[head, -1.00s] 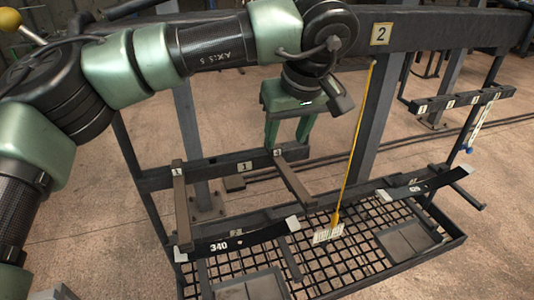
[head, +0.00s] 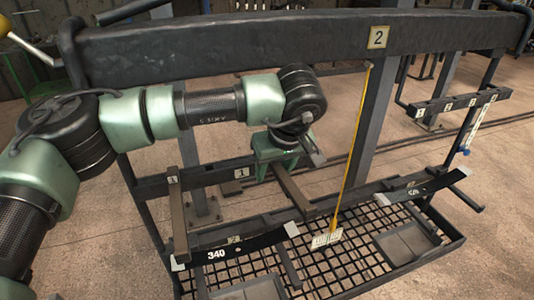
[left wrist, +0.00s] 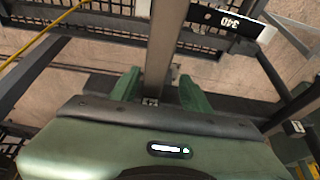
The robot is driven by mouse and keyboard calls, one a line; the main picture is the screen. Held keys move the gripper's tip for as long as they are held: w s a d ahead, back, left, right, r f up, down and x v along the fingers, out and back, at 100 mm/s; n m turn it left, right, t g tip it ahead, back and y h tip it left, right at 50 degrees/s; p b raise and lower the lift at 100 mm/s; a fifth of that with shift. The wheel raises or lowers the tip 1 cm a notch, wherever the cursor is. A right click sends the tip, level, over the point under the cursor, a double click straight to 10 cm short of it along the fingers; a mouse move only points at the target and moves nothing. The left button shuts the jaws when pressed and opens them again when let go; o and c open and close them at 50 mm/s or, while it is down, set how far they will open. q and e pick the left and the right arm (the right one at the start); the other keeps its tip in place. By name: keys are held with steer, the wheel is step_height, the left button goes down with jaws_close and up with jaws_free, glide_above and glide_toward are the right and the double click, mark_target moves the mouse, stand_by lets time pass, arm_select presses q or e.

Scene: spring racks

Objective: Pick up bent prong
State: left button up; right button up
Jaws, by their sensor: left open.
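A brown-grey prong (head: 293,192) sticks out from the lower rack bar and slants to the right in the head view; I take it for the bent prong. A second prong (head: 179,215) at its left runs straighter. My left gripper (head: 274,168) is at the base of the slanting prong, its fingers largely hidden there. In the left wrist view the green fingers of the gripper (left wrist: 162,92) are open, one on each side of the prong (left wrist: 166,40). Whether they touch it I cannot tell. My right gripper is not in view.
A dark strip marked 340 (head: 240,247) with white ends lies by the prong ends. A yellow cord (head: 350,150) hangs from the top beam (head: 230,45) to a tag (head: 326,239). A grid tray (head: 345,262) lies below. Another strip (head: 415,186) is at the right.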

mark_target(309, 208)
arm_select(q)
steer(key=shift+f, duration=0.1)
jaws_close()
stand_by(0.3)
steer(key=shift+r, duration=0.25)
step_height(309, 208, up, 7)
steer(key=p, duration=0.3)
steer(key=shift+f+p, duration=0.2)
steer(key=shift+p, duration=0.1)
steer(key=shift+s+d+r, duration=0.1)
steer(key=shift+s+d, duration=0.05)
steer(key=s+d+b, duration=0.1)
steer(key=s+d, duration=0.1)
steer(key=s, duration=0.3)
steer(key=s+d+b, duration=0.2)
steer(key=s, duration=0.3)
steer(key=s+d+b, duration=0.2)
steer(key=s, duration=0.3)
steer(key=shift+d, duration=0.1)
steer(key=shift+s+d, duration=0.15)
steer(key=shift+s, duration=0.5)
